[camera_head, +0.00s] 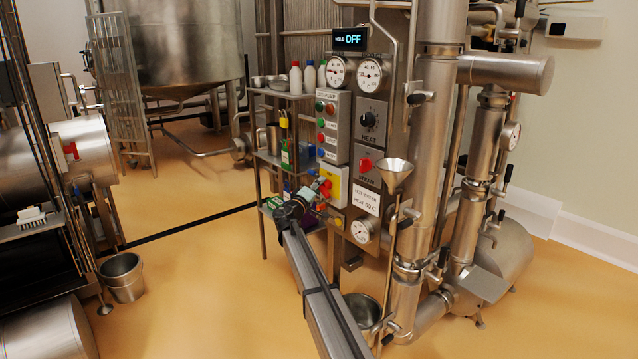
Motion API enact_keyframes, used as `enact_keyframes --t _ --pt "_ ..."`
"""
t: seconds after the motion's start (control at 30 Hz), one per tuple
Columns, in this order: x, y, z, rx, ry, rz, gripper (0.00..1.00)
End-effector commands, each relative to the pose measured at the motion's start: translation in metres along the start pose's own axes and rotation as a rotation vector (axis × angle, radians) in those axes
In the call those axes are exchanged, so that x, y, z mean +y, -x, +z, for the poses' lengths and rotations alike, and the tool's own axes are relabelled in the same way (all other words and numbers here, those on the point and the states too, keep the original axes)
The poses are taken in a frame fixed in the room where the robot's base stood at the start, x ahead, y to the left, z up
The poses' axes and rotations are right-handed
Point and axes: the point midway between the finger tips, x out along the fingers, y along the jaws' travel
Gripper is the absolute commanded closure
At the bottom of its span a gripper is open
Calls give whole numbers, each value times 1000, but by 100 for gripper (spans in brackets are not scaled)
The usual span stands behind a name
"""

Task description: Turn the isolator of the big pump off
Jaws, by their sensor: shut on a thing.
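The isolator is a red handle (326,187) on a yellow plate (340,180), low on the grey control panel in the head camera view. My gripper (319,188) is at the plate's left side and is shut on the red handle. My arm comes up to it from the lower right. The gripper partly covers the handle, so the angle of the handle is hard to tell. Above the plate is a grey box (333,125) with green, red and blue buttons, headed with what looks like a big pump label.
A black heat knob (369,119), a red steam knob (366,164) and a steel funnel (396,173) are close to the right of the plate. A shelf rack (262,160) with bottles stands left. A bucket (122,277) is on the open floor.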

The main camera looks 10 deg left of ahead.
Motion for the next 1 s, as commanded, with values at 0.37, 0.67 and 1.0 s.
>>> enact_keyframes --t 0.37,0.67,1.0 --pt "2 0 -2 0 280 -117 97" --pt "-2 0 0 0 399 -166 97" --pt "-4 1 1 0 430 -177 97"
